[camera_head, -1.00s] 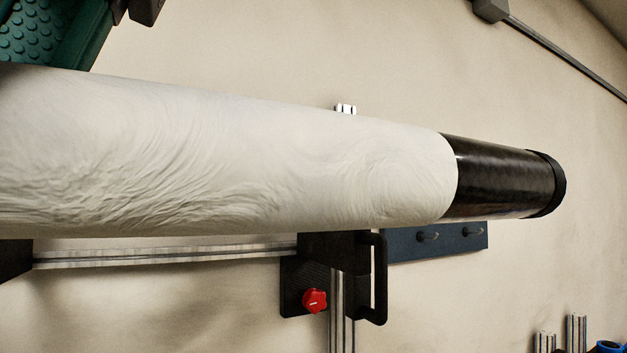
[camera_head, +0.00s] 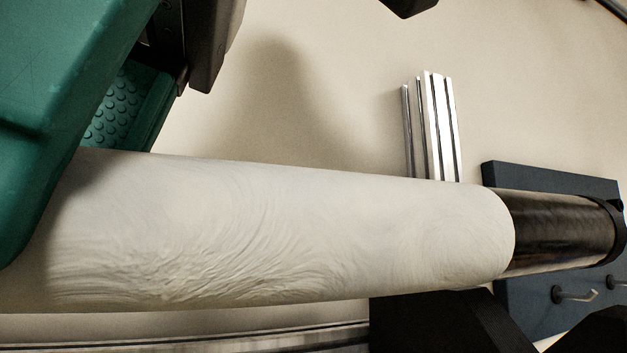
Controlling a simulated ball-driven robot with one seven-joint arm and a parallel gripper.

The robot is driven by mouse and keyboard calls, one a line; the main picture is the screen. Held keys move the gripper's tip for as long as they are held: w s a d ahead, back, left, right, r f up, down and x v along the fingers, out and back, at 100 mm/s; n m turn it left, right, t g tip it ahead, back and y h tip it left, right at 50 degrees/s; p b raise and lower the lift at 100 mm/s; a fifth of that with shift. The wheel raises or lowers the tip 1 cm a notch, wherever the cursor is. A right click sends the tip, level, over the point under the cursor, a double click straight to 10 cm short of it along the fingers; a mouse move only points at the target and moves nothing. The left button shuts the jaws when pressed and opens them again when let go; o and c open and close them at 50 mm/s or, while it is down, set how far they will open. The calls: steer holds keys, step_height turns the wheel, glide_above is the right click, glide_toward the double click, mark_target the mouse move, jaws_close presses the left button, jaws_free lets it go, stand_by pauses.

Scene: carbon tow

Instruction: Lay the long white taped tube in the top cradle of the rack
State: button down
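The long white taped tube (camera_head: 270,235) crosses the view from left to right, nearly level. Its bare right end (camera_head: 560,232) is glossy black with a black end ring. My gripper (camera_head: 95,165) straddles the tube at the left, one green finger in front and one with a bumped pad behind. It appears shut on the tube; the pad contact is hidden. A black cradle arm (camera_head: 425,325) of the rack shows just below the tube, near the white section's right end. I cannot tell whether tube and cradle touch.
A silver slotted post (camera_head: 435,125) of the rack rises behind the tube. A metal rail (camera_head: 220,341) runs below it at the bottom left. A dark blue panel (camera_head: 525,178) with metal hooks is on the wall behind the black end.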

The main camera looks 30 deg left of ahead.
mark_target(449, 183)
stand_by(0.3)
steer(key=shift+d+f, duration=0.1)
steer(key=shift+f+b, duration=0.4)
steer(key=shift+f, duration=0.35)
steer(key=shift+f, duration=0.65)
steer(key=c, duration=0.5)
jaws_free()
steer(key=shift+w+d+r, duration=0.1)
steer(key=shift+w+r, duration=0.05)
steer(key=shift+r, duration=0.4)
steer(key=w+d, duration=0.8)
steer(key=w, duration=0.1)
